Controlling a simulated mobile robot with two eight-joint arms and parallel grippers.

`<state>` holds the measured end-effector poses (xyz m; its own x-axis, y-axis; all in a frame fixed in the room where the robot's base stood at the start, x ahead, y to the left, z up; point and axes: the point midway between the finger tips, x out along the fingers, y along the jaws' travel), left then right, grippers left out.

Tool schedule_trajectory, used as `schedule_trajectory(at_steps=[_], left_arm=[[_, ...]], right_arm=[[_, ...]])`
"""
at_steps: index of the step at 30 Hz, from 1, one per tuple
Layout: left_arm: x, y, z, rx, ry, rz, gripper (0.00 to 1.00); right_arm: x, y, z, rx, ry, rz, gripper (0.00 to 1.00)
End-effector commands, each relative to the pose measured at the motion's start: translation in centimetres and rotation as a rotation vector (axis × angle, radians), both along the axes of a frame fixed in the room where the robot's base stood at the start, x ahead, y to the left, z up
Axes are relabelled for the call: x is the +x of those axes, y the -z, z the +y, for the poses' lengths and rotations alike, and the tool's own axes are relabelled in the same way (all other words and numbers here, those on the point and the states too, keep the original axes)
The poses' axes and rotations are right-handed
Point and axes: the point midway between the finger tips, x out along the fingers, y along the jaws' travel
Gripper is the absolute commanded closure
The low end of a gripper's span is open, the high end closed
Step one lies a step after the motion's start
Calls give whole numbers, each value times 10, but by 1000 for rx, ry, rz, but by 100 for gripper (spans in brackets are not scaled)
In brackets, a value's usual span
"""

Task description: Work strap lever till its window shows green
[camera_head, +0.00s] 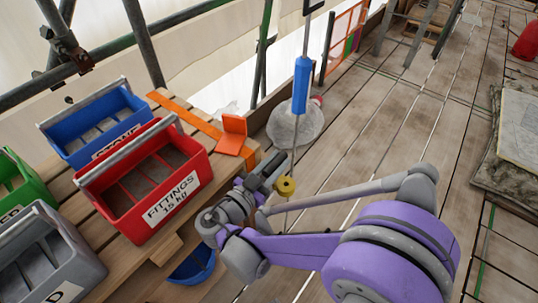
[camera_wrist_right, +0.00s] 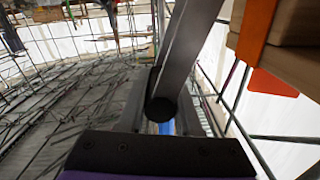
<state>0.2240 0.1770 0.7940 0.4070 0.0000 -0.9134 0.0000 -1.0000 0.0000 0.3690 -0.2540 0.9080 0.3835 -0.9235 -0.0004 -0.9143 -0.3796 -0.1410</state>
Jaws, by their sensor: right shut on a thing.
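An orange strap (camera_head: 185,115) runs over the wooden bench to an orange plate (camera_head: 232,135) at its edge. In the wrist view the strap (camera_wrist_right: 257,30) and plate (camera_wrist_right: 272,84) are at upper right. My right gripper (camera_head: 262,186) is beside the bench's right edge, just below the plate. In the wrist view my right gripper (camera_wrist_right: 160,118) is shut on a grey bar with a dark round end (camera_wrist_right: 160,108), which looks like the strap lever. I cannot make out a window or its colour. My left gripper is out of view.
Red (camera_head: 130,205), blue (camera_head: 80,148), green (camera_head: 12,185) and grey (camera_head: 45,270) bins crowd the bench at left. A blue cylinder (camera_head: 301,85) hangs on a thin rod with a yellow disc (camera_head: 286,187), close to my right gripper. Plank floor (camera_head: 400,125) is open at right.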

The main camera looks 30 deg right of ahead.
Motion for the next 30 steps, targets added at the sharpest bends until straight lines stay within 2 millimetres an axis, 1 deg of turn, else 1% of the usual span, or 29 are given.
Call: schedule_trajectory(at_steps=[1,3,11,12,16,25,28,30], left_arm=[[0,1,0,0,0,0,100],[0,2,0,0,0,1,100],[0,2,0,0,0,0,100],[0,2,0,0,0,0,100],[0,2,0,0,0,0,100],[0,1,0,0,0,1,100],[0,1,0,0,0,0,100],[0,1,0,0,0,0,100]], right_arm=[[-6,3,-2,1,1,1,100],[-9,4,-4,-1,1,2,100],[-9,4,-4,-1,1,4,100],[-9,4,-4,-1,1,4,61],[-9,4,-4,-1,1,4,38],[-9,4,-2,-2,0,4,38],[-11,4,5,-2,-1,4,38],[-14,4,15,-1,-3,4,38]])
